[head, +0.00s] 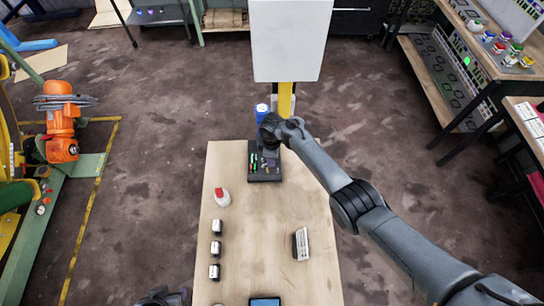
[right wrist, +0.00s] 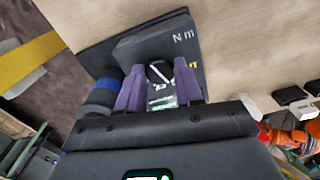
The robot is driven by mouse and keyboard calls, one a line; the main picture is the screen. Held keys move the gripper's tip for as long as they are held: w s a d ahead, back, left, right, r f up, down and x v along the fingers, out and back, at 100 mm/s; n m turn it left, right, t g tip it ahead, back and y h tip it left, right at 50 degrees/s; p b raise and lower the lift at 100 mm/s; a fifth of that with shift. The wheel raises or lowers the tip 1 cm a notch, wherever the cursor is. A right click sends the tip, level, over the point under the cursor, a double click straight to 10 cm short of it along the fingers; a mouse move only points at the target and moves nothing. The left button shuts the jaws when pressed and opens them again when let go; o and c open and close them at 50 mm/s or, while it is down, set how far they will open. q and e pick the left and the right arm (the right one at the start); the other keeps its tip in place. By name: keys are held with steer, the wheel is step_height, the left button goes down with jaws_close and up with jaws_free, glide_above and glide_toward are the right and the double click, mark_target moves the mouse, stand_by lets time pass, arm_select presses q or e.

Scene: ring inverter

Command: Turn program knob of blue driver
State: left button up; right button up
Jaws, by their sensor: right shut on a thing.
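A dark box (head: 265,174) with small green and red marks stands at the far end of the wooden table. A blue-topped cylinder (head: 262,110) stands just behind it; a blue-banded cylinder (right wrist: 100,95) shows left of my fingers in the right wrist view. There, my right gripper (right wrist: 160,68) has its purple fingers on both sides of a small round black knob (right wrist: 158,72) with a white line, beside "N m" lettering on the dark box. The fingers are shut on the knob. In the head view my right gripper (head: 266,143) hides the knob. My left gripper (head: 162,297) shows only partly at the bottom edge.
A white bottle with a red cap (head: 222,197) and several small white-and-black blocks (head: 216,248) stand along the table's left side. A pale ribbed part (head: 301,243) lies at right. The table's middle is clear. A white panel (head: 288,40) rises behind the table.

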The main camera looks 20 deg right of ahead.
steer(key=o, duration=0.9)
steer(key=shift+o, duration=0.7)
step_height(320, 180, up, 11)
steer(key=p, duration=0.3)
steer(key=shift+f, duration=0.1)
